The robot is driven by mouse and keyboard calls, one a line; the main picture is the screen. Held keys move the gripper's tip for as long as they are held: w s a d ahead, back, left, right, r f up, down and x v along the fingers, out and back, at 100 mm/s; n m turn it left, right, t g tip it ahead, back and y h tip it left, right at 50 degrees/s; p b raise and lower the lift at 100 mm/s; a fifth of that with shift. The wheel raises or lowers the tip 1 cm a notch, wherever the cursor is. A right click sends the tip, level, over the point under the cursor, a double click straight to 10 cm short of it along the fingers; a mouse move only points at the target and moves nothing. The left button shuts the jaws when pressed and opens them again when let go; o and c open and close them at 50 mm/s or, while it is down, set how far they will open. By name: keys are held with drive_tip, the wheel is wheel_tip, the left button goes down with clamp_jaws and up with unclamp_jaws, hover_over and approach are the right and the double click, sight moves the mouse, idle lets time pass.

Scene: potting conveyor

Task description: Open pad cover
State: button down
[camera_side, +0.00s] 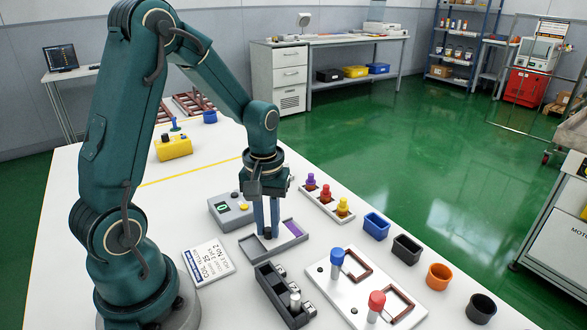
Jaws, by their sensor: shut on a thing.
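The ink pad is a low grey tray (302,238) in the middle of the white table, with a strip of purple pad (293,227) showing at its right end. A grey cover (252,246) seems to lie over the left part, with a small dark knob (268,236). My gripper (268,231) points straight down over the tray, its fingers shut on the knob. The fingers hide part of the cover and tray. I cannot tell whether the cover is lifted or resting on the tray.
A grey box with a green display (231,209) stands close behind left. A holder with purple, red and yellow stampers (326,192) is behind right. A dark grey rack (277,290) and a white board with blue and red handled stamps (345,295) are in front. Small cups (439,276) line the right edge.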

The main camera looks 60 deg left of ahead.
drive_tip(key=shift+s, duration=1.2)
drive_tip(key=c, duration=0.8)
unclamp_jaws()
drive_tip(key=shift+o, duration=0.2)
drive_tip(key=shift+r, duration=0.15)
drive_tip(key=shift+r, duration=2.45)
